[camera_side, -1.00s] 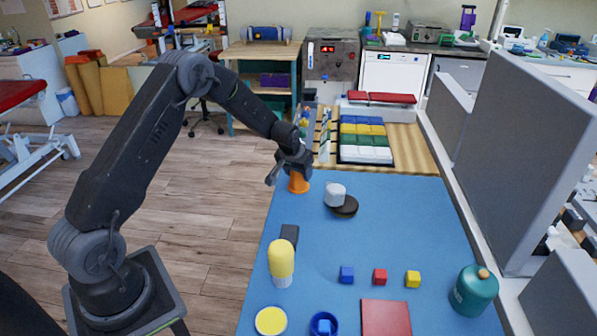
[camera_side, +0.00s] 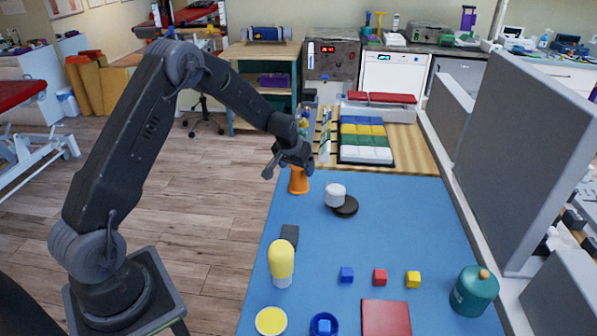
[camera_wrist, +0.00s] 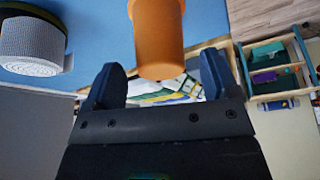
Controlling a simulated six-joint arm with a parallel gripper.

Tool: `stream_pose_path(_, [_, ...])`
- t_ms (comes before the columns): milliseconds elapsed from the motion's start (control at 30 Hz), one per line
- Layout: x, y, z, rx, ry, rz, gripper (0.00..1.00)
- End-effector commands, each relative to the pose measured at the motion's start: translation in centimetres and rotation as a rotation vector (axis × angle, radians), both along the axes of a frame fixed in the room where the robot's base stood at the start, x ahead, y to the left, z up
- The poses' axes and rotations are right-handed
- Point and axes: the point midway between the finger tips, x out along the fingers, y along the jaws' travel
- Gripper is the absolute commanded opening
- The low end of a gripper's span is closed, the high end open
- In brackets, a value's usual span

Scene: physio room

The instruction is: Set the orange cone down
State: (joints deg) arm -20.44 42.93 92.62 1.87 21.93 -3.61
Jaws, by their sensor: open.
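The orange cone (camera_side: 299,180) stands upright on the blue mat (camera_side: 350,245), near its far left corner. My gripper (camera_side: 288,165) is just above the cone's upper end, in the side view. In the wrist view the cone (camera_wrist: 157,38) shows beyond and between the two dark fingertips of my gripper (camera_wrist: 161,64), with gaps on both sides. The fingers are spread and hold nothing. The cone's top is partly hidden by the gripper in the side view.
A white roll (camera_side: 335,194) and a dark disc (camera_side: 345,207) are right of the cone. Small cubes, a yellow-topped bottle (camera_side: 281,262) and a green canister (camera_side: 474,290) are nearer the front. A grey panel (camera_side: 525,140) stands along the right.

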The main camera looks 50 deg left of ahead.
Motion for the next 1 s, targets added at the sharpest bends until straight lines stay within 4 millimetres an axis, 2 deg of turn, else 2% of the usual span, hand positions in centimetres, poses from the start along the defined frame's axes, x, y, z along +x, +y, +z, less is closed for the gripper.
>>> stream_pose_path(100, [-0.9, -0.4, 2.7, 0.001, -0.004, 0.0, 0.81])
stream_pose_path(300, [-2.3, -1.0, 6.1, 0.001, -0.003, -0.001, 0.81])
stream_pose_path(567, [-3.3, -1.6, 8.5, 0.0, -0.002, -0.006, 0.81])
stream_pose_path(667, [-4.2, -2.9, 10.5, 0.003, -0.01, -0.025, 0.81])
stream_pose_path(767, [-6.2, -5.3, 13.7, 0.008, -0.022, -0.062, 0.81])
stream_pose_path(900, [-10.8, -9.5, 18.3, 0.013, -0.038, -0.13, 0.81])
stream_pose_path(1000, [-14.7, -12.2, 20.7, 0.016, -0.048, -0.179, 0.81])
